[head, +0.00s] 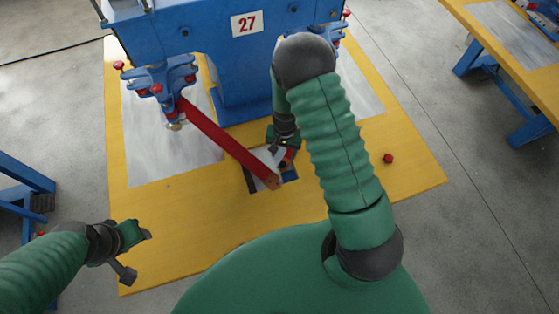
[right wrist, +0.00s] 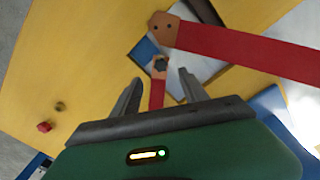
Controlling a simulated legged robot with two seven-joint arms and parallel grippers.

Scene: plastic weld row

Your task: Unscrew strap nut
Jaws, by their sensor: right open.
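A dark nut (right wrist: 160,64) sits on the brown end of a short red strap (right wrist: 157,95) in the right wrist view. My right gripper (right wrist: 160,84) is open, with its two fingers on either side of that strap and the nut just beyond, between the fingertip lines. I cannot tell whether they touch. In the head view my right gripper (head: 283,148) is partly hidden by my arm. A long red strap (head: 225,140) hangs from the blue machine, its brown end (head: 272,182) close to the gripper. My left gripper (head: 138,255) is open and empty at the lower left.
The blue machine (head: 215,45) marked 27 stands on a yellow table (head: 180,215) with grey plates. A red knob (head: 388,158) lies on the right side; a small brass piece (right wrist: 60,106) lies near it. The table's front left is clear. Another yellow table (head: 500,60) stands at right.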

